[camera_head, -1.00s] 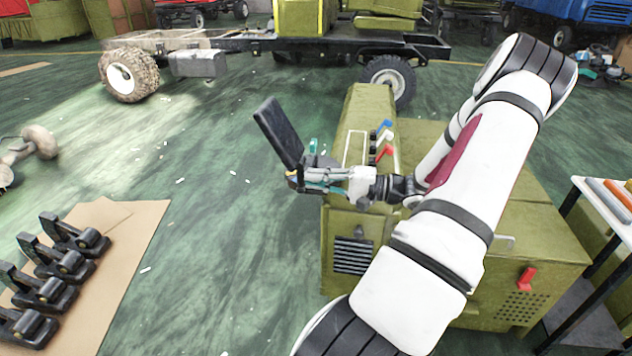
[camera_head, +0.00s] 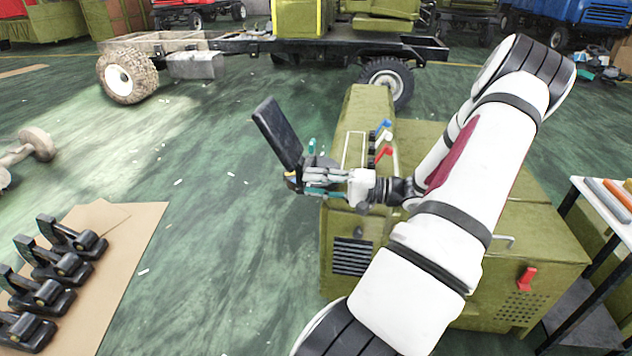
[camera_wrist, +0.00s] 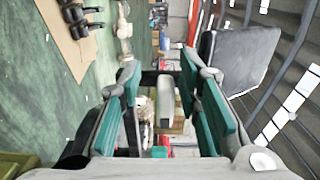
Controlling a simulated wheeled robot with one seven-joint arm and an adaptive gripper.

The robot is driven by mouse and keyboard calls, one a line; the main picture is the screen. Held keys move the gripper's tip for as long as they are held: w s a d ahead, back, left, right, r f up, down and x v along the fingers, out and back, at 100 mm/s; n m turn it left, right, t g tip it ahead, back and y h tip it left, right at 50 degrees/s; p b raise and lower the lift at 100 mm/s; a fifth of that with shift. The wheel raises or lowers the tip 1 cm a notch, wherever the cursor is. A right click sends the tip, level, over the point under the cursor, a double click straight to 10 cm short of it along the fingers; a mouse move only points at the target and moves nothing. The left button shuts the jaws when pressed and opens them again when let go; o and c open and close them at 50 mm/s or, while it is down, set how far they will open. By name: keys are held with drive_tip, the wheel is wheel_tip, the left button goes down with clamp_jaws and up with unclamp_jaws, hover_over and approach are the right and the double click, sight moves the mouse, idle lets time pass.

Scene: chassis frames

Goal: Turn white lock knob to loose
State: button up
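My gripper (camera_head: 306,179) is at the left end of the arm, beside a dark flat screen-like panel (camera_head: 277,132). In the wrist view its two teal fingers (camera_wrist: 166,105) are apart. A pale grey rounded bar (camera_wrist: 165,98) shows between them, with gaps on both sides; it may be the white lock knob, but I cannot tell for sure. The dark panel (camera_wrist: 238,55) is close by at the upper right of the wrist view. In the head view the fingers hide whatever lies between them. Contact cannot be made out.
An olive machine (camera_head: 345,222) stands under and behind my gripper. Its top carries blue (camera_head: 384,124), white (camera_head: 388,137) and red (camera_head: 384,153) controls. Black clamp-like parts (camera_head: 62,262) lie on a brown sheet (camera_head: 135,235) at left.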

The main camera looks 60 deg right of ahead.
drive_tip(key=shift+d+r, duration=0.1)
drive_tip(key=shift+r, duration=0.05)
drive_tip(key=shift+s, duration=0.15)
drive_tip(key=v, duration=1.1)
drive_tip(key=shift+s, duration=0.3)
